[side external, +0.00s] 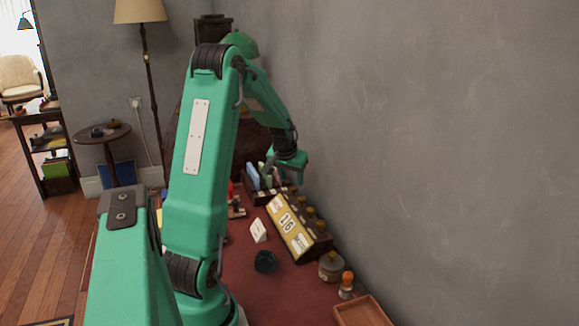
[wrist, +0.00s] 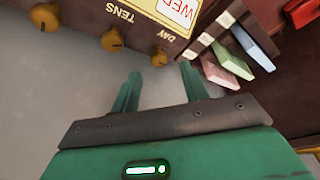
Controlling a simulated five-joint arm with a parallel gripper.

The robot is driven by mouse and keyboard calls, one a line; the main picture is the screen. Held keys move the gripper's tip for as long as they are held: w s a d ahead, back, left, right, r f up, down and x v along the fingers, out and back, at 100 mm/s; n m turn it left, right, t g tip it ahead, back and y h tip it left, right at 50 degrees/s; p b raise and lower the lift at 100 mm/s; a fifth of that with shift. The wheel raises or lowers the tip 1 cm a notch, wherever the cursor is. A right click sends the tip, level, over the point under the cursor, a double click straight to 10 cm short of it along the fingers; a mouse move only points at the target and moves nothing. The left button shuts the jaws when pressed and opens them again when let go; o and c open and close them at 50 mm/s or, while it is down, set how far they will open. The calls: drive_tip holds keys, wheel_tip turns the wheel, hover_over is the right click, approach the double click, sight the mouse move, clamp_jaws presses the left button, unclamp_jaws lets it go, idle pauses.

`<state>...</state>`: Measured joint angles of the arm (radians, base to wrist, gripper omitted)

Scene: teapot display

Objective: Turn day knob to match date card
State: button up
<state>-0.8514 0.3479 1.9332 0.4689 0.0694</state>
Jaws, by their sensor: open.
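The desk calendar (side external: 299,240) stands on the red desk top, with a yellow face, numerals that look like 16, and several brass knobs along its back edge. In the wrist view it is upside down, with a window (wrist: 178,12) reading WED. The day knob (wrist: 159,57) is brass and sits by the DAY label; another knob (wrist: 110,40) is by TENS. My gripper (wrist: 158,78) is open, its two green fingers just short of the day knob, which lies between their lines. A small white card (side external: 258,231) stands before the calendar; its text is too small to read.
A dark holder with pastel cards (wrist: 228,62) stands close to my right finger in the wrist view. A jar (side external: 330,266), an orange-topped bottle (side external: 347,286), a wooden tray (side external: 362,312) and a dark round object (side external: 265,261) are on the desk. The grey wall is close behind.

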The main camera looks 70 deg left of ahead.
sight(293, 187)
drive_tip(key=shift+x, duration=1.9)
drive_tip(key=shift+w, duration=0.1)
clamp_jaws()
